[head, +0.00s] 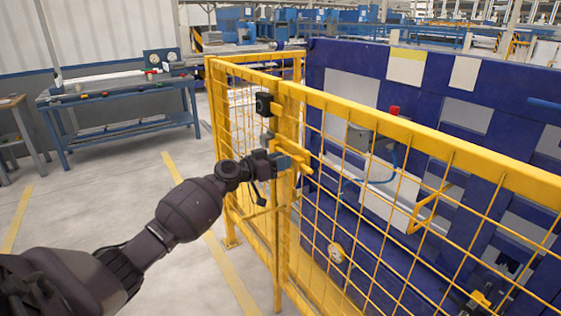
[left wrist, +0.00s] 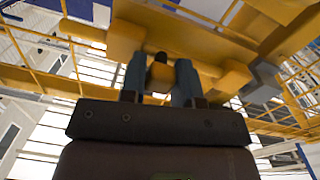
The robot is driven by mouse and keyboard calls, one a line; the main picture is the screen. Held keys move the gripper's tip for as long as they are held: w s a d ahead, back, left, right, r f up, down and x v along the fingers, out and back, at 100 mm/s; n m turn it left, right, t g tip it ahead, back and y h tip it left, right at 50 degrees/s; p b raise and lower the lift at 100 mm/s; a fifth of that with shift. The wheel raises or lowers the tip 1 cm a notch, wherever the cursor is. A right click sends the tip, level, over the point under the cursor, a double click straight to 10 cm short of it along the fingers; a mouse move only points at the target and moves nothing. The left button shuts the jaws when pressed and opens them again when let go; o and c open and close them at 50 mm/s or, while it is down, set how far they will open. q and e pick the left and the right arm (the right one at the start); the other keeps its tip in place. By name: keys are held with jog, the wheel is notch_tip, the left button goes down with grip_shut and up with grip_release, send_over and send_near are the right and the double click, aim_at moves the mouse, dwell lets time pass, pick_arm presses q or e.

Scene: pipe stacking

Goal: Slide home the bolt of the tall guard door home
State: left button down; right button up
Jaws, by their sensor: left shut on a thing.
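The tall yellow mesh guard (head: 400,190) has posts and a top rail. I cannot tell for sure which panel is the door. The yellow bolt assembly (head: 296,149) sits on the post, partly hidden by my gripper. My left gripper (head: 284,163) is at this bolt, shut on its handle. In the left wrist view, the two blue-grey fingers of the left gripper (left wrist: 160,82) stand on either side of the small black and yellow bolt handle (left wrist: 159,73). How far the bolt reaches into its keeper is not clear. My right gripper is not in view.
A black box (head: 263,104) is mounted on the post above the bolt. Behind the mesh stands a blue machine (head: 340,62). A blue workbench (head: 120,88) is at the back left. The floor left of the guard is clear, with yellow lines.

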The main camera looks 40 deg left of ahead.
pick_arm(q)
jog(key=shift+a, duration=0.1)
jog(key=a+b, duration=0.1)
jog(key=w+a+b, duration=0.1)
jog(key=b, duration=0.1)
jog(key=w+a+b, duration=0.1)
jog(key=a+b, duration=0.1)
jog(key=shift+a+f, duration=0.1)
jog(key=shift+f, duration=0.3)
jog(key=shift+w+a+r+b, duration=0.15)
jog(key=shift+a+b, duration=0.35)
jog(key=shift+b, duration=0.05)
jog(key=shift+a+r, duration=0.1)
jog(key=shift+r, duration=0.35)
jog(key=c, duration=1.3)
grip_release()
jog(key=o, duration=0.5)
jog(key=shift+a+f, duration=0.1)
jog(key=shift+a, duration=0.05)
jog(key=shift+c, duration=0.2)
jog(key=shift+s+a+f, duration=0.1)
jog(key=shift+s, duration=0.3)
send_near(278, 150)
jog(key=v, duration=0.4)
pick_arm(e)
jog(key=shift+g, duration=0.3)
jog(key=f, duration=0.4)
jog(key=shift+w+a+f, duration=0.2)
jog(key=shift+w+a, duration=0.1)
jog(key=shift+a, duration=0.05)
